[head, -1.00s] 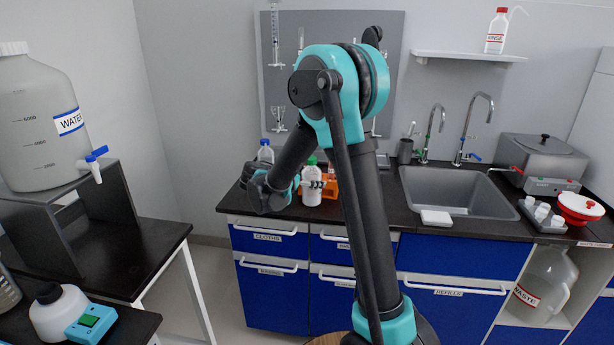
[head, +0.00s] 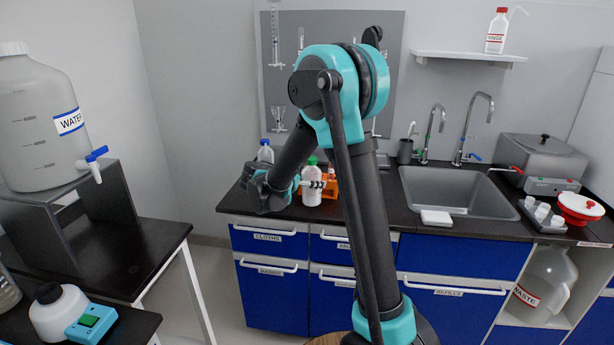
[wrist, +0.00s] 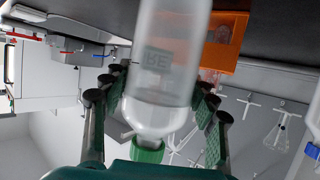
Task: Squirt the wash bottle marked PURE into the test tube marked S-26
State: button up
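A white bottle with a green cap (head: 312,171) stands on the dark counter. In the wrist view the translucent bottle (wrist: 165,50) lies between the fingers, its cap toward the camera. An orange rack (head: 330,187) stands just right of the bottle. No tube marked S-26 is legible.
A blue-capped bottle (head: 265,152) stands behind my gripper. The sink (head: 455,190) with two taps lies to the right. A RINSE bottle (head: 497,32) sits on a wall shelf. A WATER carboy (head: 38,130) stands on the left. The counter's front edge is close below my gripper.

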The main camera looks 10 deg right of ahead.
jog(key=c, duration=0.7)
jog(key=shift+r, duration=0.1)
dwell(0.7)
jog(key=o, duration=0.6)
jog(key=shift+c, duration=0.8)
jog(key=shift+r, duration=0.1)
jog(key=shift+r, duration=2.9)
